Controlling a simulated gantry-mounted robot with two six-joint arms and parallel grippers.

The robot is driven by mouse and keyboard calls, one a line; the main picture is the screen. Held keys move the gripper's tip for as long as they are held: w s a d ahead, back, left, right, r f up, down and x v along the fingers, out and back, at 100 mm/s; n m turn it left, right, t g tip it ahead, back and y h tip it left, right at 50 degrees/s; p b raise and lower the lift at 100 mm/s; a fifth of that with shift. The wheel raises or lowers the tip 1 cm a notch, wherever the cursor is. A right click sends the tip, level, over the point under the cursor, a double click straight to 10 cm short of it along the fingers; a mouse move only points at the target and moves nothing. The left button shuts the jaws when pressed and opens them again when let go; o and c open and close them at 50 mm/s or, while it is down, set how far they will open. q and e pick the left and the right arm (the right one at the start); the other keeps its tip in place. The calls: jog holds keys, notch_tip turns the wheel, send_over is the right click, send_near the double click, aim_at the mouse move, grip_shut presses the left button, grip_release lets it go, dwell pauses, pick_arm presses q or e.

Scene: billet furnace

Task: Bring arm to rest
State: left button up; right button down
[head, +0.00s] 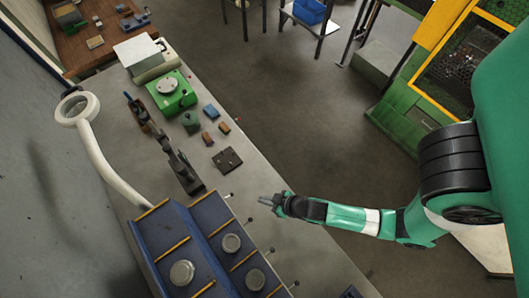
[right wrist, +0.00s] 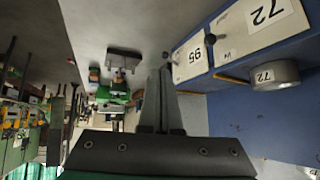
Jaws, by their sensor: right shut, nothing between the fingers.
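My right arm reaches in from the right in the head view. Its right gripper (head: 268,202) is over the front edge of the grey workbench (head: 262,183), beside the blue furnace unit (head: 172,226). In the right wrist view the two fingers of the right gripper (right wrist: 160,80) are together with nothing between them. My left gripper is in neither view.
On the bench stand a green device (head: 172,92), small blocks, a dark plate (head: 227,160) and a white-armed ring lamp (head: 77,108). Levers stick out along the bench edge near my gripper. A green and yellow machine (head: 425,85) stands at the upper right. Open floor lies between.

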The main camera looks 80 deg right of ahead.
dwell(0.5)
jog(key=w+a+r+t+p, duration=0.15)
jog(key=w+r+t, duration=0.45)
jog(key=w+r, duration=1.45)
jog(key=w+r+t, duration=0.2)
jog(key=w+r, duration=0.1)
jog(key=r, duration=0.8)
jog(key=w+r+t, duration=0.3)
jog(key=r, duration=0.8)
notch_tip(320, 180, up, 22)
jog(key=s+a+t+p, duration=0.2)
jog(key=t, duration=0.2)
jog(key=s+a+r+n+t+y, duration=0.1)
jog(key=s+r+n+t+y, duration=0.2)
jog(key=s+r, duration=0.7)
jog(key=shift+s+a+r+n+t+y, duration=0.3)
jog(key=shift+a+r+n+t, duration=0.15)
jog(key=shift+r, duration=1.8)
